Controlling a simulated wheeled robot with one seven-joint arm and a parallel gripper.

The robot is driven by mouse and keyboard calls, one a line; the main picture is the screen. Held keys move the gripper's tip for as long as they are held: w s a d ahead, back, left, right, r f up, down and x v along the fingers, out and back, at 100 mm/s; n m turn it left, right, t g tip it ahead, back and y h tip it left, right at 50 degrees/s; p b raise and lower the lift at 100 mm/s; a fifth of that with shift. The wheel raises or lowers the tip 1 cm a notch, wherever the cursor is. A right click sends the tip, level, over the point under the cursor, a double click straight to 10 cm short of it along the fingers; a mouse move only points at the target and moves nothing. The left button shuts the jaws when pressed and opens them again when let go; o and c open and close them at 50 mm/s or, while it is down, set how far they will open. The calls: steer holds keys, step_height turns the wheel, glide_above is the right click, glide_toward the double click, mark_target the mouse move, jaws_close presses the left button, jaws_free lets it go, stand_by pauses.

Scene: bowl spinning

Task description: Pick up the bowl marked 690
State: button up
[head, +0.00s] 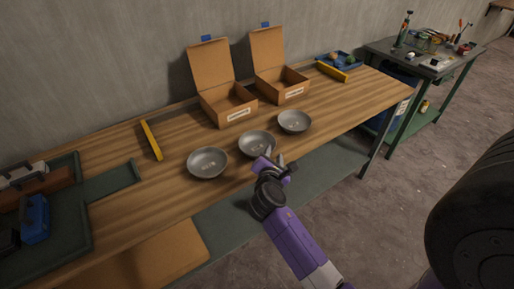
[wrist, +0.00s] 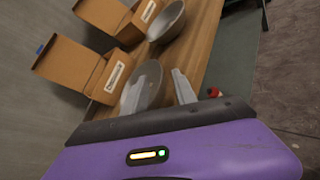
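Three grey metal bowls stand in a row on the wooden workbench: a left bowl (head: 208,163), a middle bowl (head: 254,140) and a right bowl (head: 294,121). Faint marks show inside them, but they are too small to read, so I cannot tell which is 690. My gripper (head: 273,157) is at the near right rim of the middle bowl. In the wrist view my gripper (wrist: 158,76) is open, with its fingers spread by the middle bowl (wrist: 153,86). Contact with the rim cannot be told. The right bowl (wrist: 167,22) is farther off there.
Two open cardboard boxes, a left one (head: 229,104) and a right one (head: 283,83), stand behind the bowls. Yellow bars (head: 151,140) and a dark green tray (head: 78,220) lie on the bench (head: 170,185). A tool cart (head: 425,60) stands at the right.

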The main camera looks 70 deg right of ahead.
mark_target(273, 145)
steer(key=x, duration=0.7)
steer(key=shift+w+a+f, duration=0.1)
steer(key=shift+w+f, duration=0.2)
jaws_close()
